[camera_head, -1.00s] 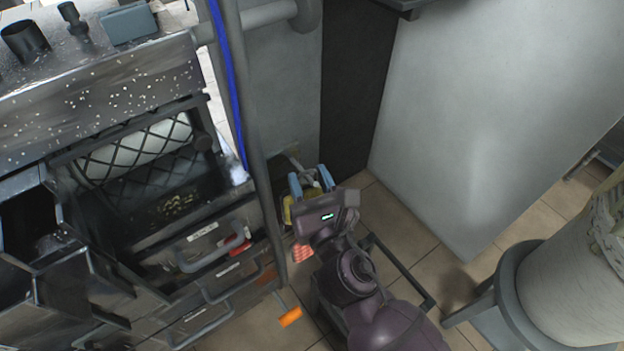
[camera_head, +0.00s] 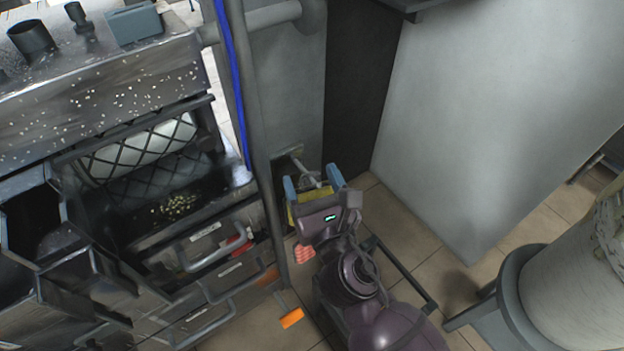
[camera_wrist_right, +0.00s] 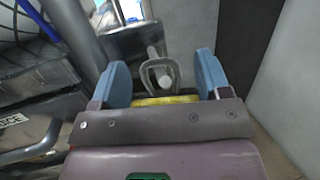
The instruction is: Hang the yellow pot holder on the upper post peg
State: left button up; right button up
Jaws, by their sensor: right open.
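The yellow pot holder (camera_head: 309,212) is partly hidden behind my right gripper (camera_head: 311,181). Its top edge shows as a yellow strip in the right wrist view (camera_wrist_right: 165,100). Above that strip a grey loop (camera_wrist_right: 147,83) surrounds the rounded pale end of a peg (camera_wrist_right: 161,77) on the post; whether the loop rests on it I cannot tell. In the head view the pale peg (camera_head: 306,172) shows between the blue fingers. My right gripper is open, one finger on each side of the loop (camera_wrist_right: 160,77), both apart from it. My left gripper is not in view.
A red-and-white striped item (camera_head: 303,253) is below my right gripper, and an orange piece (camera_head: 291,318) is lower down. Metal drawers with handles (camera_head: 208,245) stand left. A large grey panel (camera_head: 480,130) stands right. Tiled floor shows between.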

pick_arm(q)
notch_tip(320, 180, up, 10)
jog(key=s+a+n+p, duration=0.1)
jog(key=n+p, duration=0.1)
jog(key=p, duration=1.5)
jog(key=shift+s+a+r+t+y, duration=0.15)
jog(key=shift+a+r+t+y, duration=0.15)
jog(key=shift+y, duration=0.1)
pick_arm(e)
jog(key=s+d+f+n+g+h, duration=0.2)
jog(key=s+d+n+g+h, duration=0.5)
jog(key=s+d+n, duration=2.1)
jog(key=s+n, duration=0.2)
jog(key=n, duration=0.2)
jog(key=shift+s+d+n, duration=0.15)
jog(key=shift+s+n, duration=0.1)
jog(key=shift+n, duration=0.15)
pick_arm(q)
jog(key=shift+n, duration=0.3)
